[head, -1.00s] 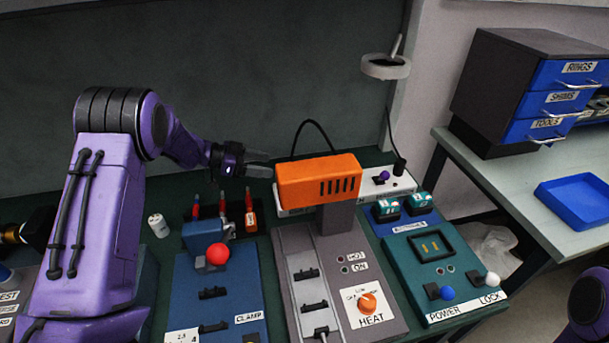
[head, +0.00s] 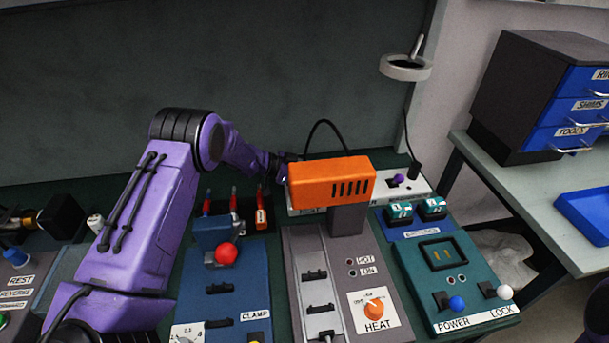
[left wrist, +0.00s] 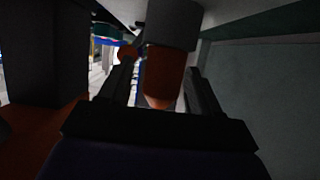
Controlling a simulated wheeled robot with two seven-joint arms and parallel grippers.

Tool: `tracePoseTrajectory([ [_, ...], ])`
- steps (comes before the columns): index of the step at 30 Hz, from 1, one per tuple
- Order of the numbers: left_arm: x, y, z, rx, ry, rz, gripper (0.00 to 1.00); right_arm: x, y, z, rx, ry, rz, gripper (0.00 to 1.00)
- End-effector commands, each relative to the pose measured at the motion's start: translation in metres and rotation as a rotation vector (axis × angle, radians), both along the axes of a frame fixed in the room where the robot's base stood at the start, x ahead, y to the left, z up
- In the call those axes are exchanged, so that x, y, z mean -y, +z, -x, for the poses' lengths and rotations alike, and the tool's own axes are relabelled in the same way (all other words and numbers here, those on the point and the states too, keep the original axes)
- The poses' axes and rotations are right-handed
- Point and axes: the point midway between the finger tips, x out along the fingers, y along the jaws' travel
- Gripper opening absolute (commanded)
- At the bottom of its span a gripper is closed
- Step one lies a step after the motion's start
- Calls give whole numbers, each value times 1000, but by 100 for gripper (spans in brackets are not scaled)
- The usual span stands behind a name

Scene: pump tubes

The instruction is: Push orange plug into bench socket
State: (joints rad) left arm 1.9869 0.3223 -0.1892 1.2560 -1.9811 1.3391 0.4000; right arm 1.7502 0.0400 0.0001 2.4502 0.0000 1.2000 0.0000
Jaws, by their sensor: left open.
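My left gripper (head: 286,163) reaches in behind the left end of the orange heater housing (head: 332,182), which hides its fingertips in the head view. In the left wrist view the left gripper (left wrist: 160,88) is open, its dark fingers on either side of an orange piece with a grey top, which looks like the orange plug (left wrist: 163,75). Whether the fingers touch it I cannot tell. A white socket strip (head: 413,183) stands at the back of the bench, partly behind the heater. The socket opening itself is not clear.
A black cable (head: 325,124) arches behind the heater. The blue clamp unit (head: 240,275) with a red ball knob is left of it, and the green power and lock panel (head: 450,275) is right. Red-handled tools (head: 234,200) stand near my arm. A lamp (head: 405,68) overhangs the strip.

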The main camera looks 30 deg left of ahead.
Motion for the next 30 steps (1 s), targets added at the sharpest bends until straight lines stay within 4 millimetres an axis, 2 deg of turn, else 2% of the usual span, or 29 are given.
tracePoseTrajectory([
  [4, 0, -1, 0, 0, 1, 0, 63, 0, -1, 0, 0, 0, 0, 63],
  [5, 0, 0, 0, 0, 1, 0, 60, 0, -1, 0, 0, 0, 0, 63],
  [9, -1, 0, 0, 0, 1, 0, 14, 0, -1, 0, 0, 0, 0, 63],
  [10, -1, 0, 0, 0, 1, 0, 7, 0, -1, 0, 0, 0, 0, 63],
  [18, -1, 0, 0, 0, 1, 0, 7, 0, -1, 0, 0, 0, 0, 63],
  [22, -1, 8, 0, 1, 1, -1, 7, 0, -2, 0, 0, 0, 0, 63],
  [26, -1, 29, 0, 4, 0, -2, 7, 0, -5, 0, 0, 0, 0, 63],
  [30, -1, 65, 0, 5, 0, -4, 7, 0, -11, 0, 0, 0, 0, 63],
])
